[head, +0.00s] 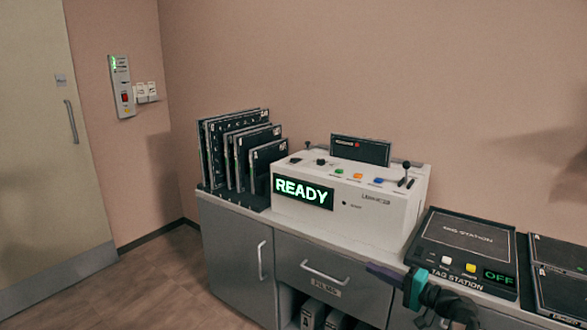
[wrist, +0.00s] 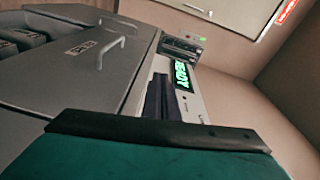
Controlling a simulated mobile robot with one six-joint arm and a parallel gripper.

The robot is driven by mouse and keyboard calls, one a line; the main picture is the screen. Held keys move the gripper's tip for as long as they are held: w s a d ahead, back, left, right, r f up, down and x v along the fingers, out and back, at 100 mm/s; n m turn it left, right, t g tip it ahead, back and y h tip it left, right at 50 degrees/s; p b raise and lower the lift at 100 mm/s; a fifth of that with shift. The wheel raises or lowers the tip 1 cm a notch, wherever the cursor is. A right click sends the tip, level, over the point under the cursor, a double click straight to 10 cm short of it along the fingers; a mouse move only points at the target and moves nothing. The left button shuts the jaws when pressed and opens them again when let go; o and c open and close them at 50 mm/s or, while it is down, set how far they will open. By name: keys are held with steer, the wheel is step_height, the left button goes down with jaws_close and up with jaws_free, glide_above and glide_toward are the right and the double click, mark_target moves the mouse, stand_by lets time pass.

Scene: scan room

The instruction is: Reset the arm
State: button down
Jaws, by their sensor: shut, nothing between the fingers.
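My gripper (head: 374,268) shows in the head view at the lower right, in front of the cabinet's top edge and left of the tag station. Its dark purple fingers point left, and its teal body is behind them. In the wrist view the fingers (wrist: 158,97) are together with nothing between them. The teal body fills the bottom of that view. My dark arm enters from the lower right in the head view. The gripper appears apart from the cabinet front, but the exact gap cannot be told.
A white console (head: 390,215) reading READY stands on the grey cabinet (head: 232,245). Dark plates (head: 245,150) stand in a rack on its left. The tag station (head: 465,250), reading OFF, is on its right. A door (head: 40,150) is far left, with open floor (head: 165,280) before it.

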steer(key=s+a+f+n+g, duration=0.1)
steer(key=s+a+f+g, duration=0.2)
steer(key=a+f, duration=0.55)
steer(key=s+a+f+g, duration=0.3)
steer(key=s+a+f, duration=0.15)
steer(key=f, duration=0.75)
steer(key=s+a+f+n+g+h, duration=0.1)
steer(key=s+a+f+g, duration=0.15)
steer(key=s+f, duration=0.35)
steer(key=s+a+f+n+g+h, duration=0.15)
steer(key=s+a+f, duration=0.25)
steer(key=f, duration=0.4)
steer(key=s+d+f+n+g+h, duration=0.2)
steer(key=s+d+f+g+h, duration=0.15)
steer(key=s+f, duration=0.6)
steer(key=s+d+f+n+g+h, duration=0.1)
steer(key=s+d+f+g+h, duration=0.25)
steer(key=s+f, duration=0.65)
steer(key=s+d+r+h, duration=0.3)
steer(key=s+d+h, duration=0.1)
steer(key=d, duration=0.1)
step_height(320, 180, up, 14)
steer(key=s+p, duration=0.1)
steer(key=p, duration=1.2)
steer(key=shift+a+f+g+y, duration=0.15)
steer(key=shift+f+g+y, duration=0.05)
steer(key=shift+g+y, duration=0.2)
steer(key=shift+s+n, duration=0.1)
steer(key=shift+n, duration=0.15)
